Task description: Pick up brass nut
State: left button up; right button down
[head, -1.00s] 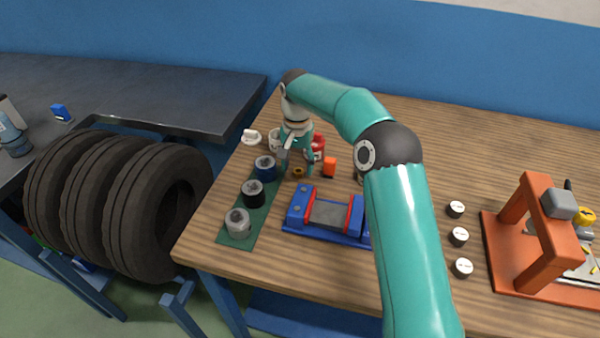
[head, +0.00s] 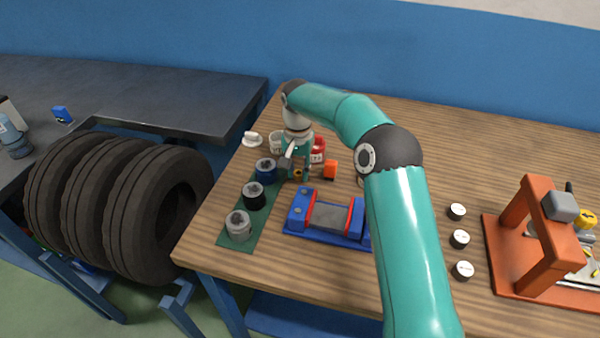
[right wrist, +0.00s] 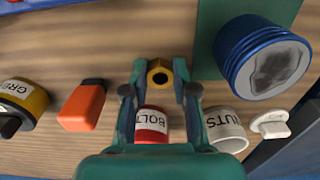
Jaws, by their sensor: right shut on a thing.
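The brass nut (right wrist: 159,77) shows in the right wrist view as a gold hexagon with a dark hole. It sits between the fingertips of my right gripper (right wrist: 159,90), which is shut on it. In the head view the right gripper (head: 297,174) points down at the table's left part, and the nut (head: 298,174) is a small brass spot between its fingers. Whether the nut touches the table is hard to tell. My left gripper is not in view.
A red BOLTS can (right wrist: 151,122) and a white NUTS cup (right wrist: 226,132) stand close by. An orange block (head: 331,168) is right of the gripper. Dark and grey cylinders stand on a green mat (head: 262,234). A blue vise (head: 296,222) lies in front.

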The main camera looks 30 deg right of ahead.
jog(key=shift+r, duration=0.1)
notch_tip(320, 180, up, 12)
jog(key=p, duration=0.3)
notch_tip(320, 180, up, 8)
jog(key=p, duration=0.4)
send_over(298, 173)
